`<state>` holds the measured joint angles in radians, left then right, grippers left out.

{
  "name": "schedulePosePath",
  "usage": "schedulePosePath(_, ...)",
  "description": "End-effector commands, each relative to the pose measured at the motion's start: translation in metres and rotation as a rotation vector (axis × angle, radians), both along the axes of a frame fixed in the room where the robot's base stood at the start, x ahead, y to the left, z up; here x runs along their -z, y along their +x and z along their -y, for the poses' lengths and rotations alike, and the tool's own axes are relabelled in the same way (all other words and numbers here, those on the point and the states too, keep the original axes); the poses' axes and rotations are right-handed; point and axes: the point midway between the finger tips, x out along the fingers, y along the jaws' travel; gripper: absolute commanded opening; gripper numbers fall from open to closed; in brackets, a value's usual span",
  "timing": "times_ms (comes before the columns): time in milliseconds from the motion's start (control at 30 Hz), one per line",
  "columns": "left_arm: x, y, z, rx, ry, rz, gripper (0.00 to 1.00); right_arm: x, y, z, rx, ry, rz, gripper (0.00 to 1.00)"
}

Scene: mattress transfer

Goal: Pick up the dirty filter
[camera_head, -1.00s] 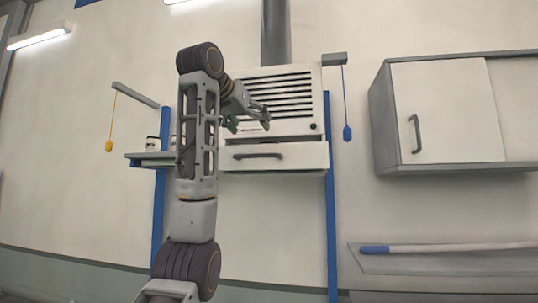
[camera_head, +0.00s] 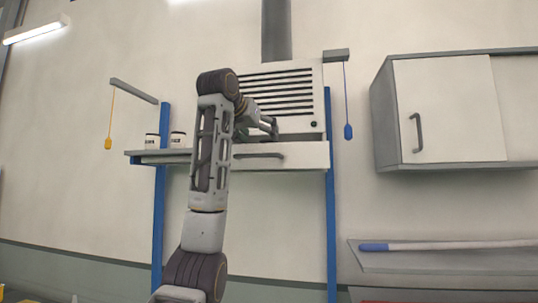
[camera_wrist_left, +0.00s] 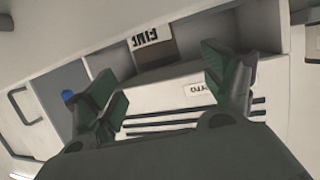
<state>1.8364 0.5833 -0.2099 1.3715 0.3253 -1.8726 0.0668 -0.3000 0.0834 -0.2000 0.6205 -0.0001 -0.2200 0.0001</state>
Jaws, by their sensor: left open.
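A brown block (camera_wrist_left: 155,45) with a white label, its print reading something like "FINE", sits in a pale compartment in the left wrist view. It may be the filter; I cannot tell whether it is dirty. The compartment looks like the inside of the pulled-out drawer (camera_head: 300,156) under the slatted wall unit (camera_head: 318,88). My left gripper (camera_head: 266,130) is in front of the unit, just above the drawer. In the left wrist view its dark green fingers (camera_wrist_left: 163,90) are spread apart, with nothing seen between them and the block beyond. My right gripper is not in view.
A side shelf (camera_head: 150,157) holds two small cans (camera_head: 177,139). A blue pull (camera_head: 348,131) hangs right of the unit and a yellow one (camera_head: 108,143) left. A wall cabinet (camera_head: 445,110) is at right, above a ledge (camera_head: 450,262) with a pole.

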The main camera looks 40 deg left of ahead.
Motion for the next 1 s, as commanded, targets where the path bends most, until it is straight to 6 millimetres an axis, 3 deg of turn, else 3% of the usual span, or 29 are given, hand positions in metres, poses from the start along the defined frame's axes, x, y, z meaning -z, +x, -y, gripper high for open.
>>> schedulePosePath(267,0.001,0.004,-0.001,-0.001,0.0,-0.001,0.83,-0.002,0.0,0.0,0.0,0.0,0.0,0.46)
schedulePosePath(733,0.014,0.042,-0.01,-0.001,-0.001,-0.003,0.83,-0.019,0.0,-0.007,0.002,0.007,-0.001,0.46)
schedulePosePath(1000,0.016,0.048,-0.012,0.0,0.0,-0.001,0.83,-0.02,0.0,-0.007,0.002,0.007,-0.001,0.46)
